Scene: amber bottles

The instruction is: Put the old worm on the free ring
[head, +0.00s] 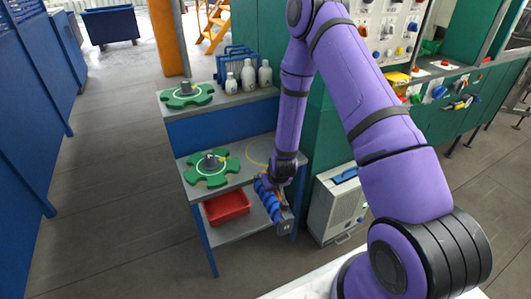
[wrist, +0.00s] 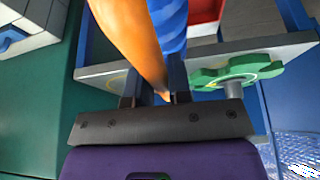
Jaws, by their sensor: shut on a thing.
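The worm, a blue spiral screw (head: 268,203) with an orange part, hangs tilted at the front right of the shelf stand. My gripper (head: 276,186) is shut on it. In the wrist view the worm's blue part (wrist: 170,28) and orange part lie between my fingers (wrist: 155,92). A yellow ring marking (head: 249,157) shows bare on the right of the middle shelf (head: 236,181), partly hidden behind my arm. The worm is beside and in front of this ring, apart from it. A green star wheel (head: 201,173) stands left of the ring.
Another green star wheel (head: 179,99) and several white bottles (head: 248,77) with a blue rack (head: 229,62) are on the top shelf. A red bin (head: 226,206) sits on the bottom shelf. A light grey cabinet (head: 335,205) stands close to the right. Floor to the left is clear.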

